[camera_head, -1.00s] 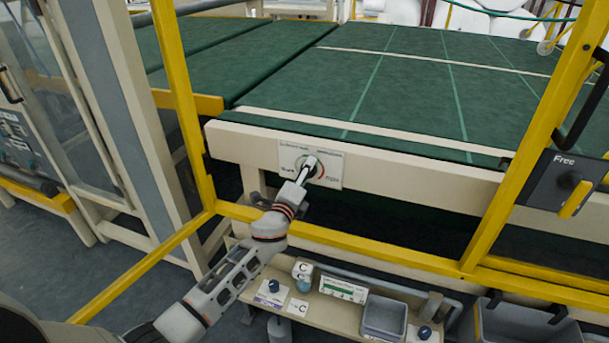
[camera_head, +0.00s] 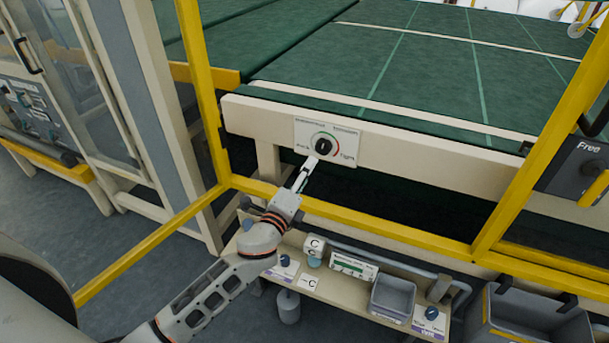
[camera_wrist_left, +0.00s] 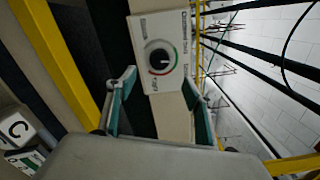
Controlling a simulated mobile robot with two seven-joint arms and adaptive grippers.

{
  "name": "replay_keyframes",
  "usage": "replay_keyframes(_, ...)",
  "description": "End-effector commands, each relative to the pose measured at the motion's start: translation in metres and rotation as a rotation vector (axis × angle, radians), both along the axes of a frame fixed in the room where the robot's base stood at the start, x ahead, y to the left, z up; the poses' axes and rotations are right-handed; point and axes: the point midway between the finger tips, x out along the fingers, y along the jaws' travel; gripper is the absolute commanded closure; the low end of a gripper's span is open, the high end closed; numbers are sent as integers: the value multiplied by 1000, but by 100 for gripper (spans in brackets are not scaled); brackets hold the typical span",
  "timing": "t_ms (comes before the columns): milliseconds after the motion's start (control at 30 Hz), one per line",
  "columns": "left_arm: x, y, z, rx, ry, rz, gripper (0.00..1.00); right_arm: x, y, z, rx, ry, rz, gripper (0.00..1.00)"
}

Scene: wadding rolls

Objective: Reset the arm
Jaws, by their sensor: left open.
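My left arm reaches up from the bottom of the head view. Its gripper (camera_head: 306,170) is just below and left of a black rotary knob (camera_head: 323,146) on a white dial plate (camera_head: 346,152). The plate is fixed to the cream front beam of the green conveyor table. In the left wrist view the gripper (camera_wrist_left: 157,100) is open with nothing between its fingers. The knob (camera_wrist_left: 160,61) is ahead of the fingers and apart from them. My right gripper is not in view.
A yellow frame rail (camera_head: 350,222) runs in front of the beam, with yellow posts at either side. Below are a shelf with labelled knobs, a grey bin (camera_head: 392,297) and a larger grey tub (camera_head: 530,318). A black switch box (camera_head: 573,171) is at the right.

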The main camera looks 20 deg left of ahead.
Motion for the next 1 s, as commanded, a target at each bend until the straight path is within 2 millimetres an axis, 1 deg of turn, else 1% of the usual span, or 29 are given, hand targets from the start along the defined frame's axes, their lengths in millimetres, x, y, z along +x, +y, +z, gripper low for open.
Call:
replay_keyframes(400, -1, 0, -1, -3, 2, 0, 48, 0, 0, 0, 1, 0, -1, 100)
replay_keyframes(467, -5, -1, -6, -25, 15, -2, 48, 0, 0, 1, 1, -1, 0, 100)
replay_keyframes(567, -23, -3, -30, -135, 74, -6, 48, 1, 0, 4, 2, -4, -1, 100)
replay_keyframes(667, -61, -7, -71, -347, 182, 1, 48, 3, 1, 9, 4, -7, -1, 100)
replay_keyframes(700, -80, -9, -89, -453, 232, 12, 48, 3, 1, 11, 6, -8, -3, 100)
replay_keyframes(767, -112, -13, -117, -625, 313, 37, 48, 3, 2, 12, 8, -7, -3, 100)
replay_keyframes(800, -134, -15, -133, -739, 363, 59, 48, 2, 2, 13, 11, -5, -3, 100)
replay_keyframes(867, -169, -19, -155, -910, 437, 101, 48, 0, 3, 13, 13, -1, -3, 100)
replay_keyframes(900, -191, -21, -167, -1018, 479, 132, 48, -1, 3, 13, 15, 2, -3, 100)
replay_keyframes(967, -223, -24, -182, -1170, 536, 186, 48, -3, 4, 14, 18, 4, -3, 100)
replay_keyframes(1000, -243, -26, -190, -1262, 567, 222, 48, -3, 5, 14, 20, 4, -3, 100)
